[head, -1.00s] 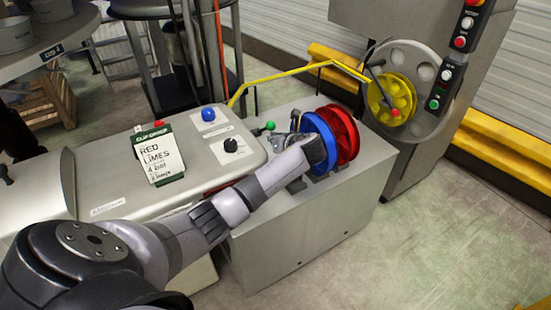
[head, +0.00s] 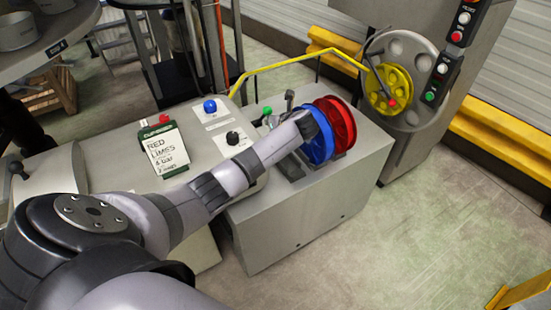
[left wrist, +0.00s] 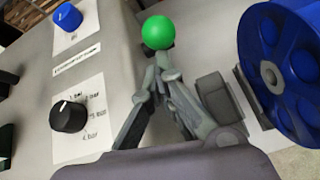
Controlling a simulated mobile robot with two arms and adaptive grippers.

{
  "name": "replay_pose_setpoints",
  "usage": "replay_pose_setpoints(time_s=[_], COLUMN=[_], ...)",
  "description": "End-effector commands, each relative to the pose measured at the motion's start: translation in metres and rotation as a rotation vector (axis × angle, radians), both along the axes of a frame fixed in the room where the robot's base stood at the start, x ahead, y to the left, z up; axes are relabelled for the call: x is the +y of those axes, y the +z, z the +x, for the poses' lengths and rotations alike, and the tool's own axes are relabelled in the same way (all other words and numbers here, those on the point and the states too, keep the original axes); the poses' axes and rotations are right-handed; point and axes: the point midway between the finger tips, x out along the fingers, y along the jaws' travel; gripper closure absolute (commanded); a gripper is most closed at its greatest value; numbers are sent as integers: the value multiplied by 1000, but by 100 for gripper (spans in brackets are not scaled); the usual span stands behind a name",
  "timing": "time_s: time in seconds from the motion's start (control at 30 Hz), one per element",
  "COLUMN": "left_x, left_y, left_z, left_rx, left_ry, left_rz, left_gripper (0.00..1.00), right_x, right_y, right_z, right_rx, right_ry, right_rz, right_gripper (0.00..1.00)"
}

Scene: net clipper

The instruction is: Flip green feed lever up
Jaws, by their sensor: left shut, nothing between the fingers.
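The green feed lever shows as a green ball knob (left wrist: 158,32) in the left wrist view, just beyond my left gripper's fingertips. The green knob also shows in the head view (head: 267,111), left of the blue reel, with its stem mostly hidden. My left gripper (left wrist: 163,62) is shut with nothing in it. Its fingertips meet right below the knob in the wrist view and look close to or touching it; contact is not clear. In the head view my left arm reaches across the machine and hides most of the gripper. My right gripper is in neither view.
A blue reel (head: 317,140) and a red reel (head: 341,125) stand close right of the gripper. A yellow bar (head: 290,64) runs behind.

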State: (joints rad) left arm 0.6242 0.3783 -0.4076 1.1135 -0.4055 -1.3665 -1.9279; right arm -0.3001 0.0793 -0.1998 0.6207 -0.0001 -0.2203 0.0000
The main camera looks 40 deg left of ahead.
Motion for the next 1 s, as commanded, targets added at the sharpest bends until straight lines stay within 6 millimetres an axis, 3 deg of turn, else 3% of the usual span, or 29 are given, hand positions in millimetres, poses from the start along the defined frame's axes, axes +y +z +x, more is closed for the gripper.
replay_pose_setpoints(time_s=[0.37, 0.8, 1.0], left_x=[-5, -72, -87], left_y=[12, 56, 67], left_z=[-1, -33, -41], left_rx=[-12, -5, -1], left_ry=[-1, -3, -1], left_rz=[7, 0, 0], left_gripper=[100, 100, 100], right_x=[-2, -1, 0], right_y=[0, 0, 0], right_z=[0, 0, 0], right_rx=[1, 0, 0], right_ry=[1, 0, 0], right_rz=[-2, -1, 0], right_gripper=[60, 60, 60])
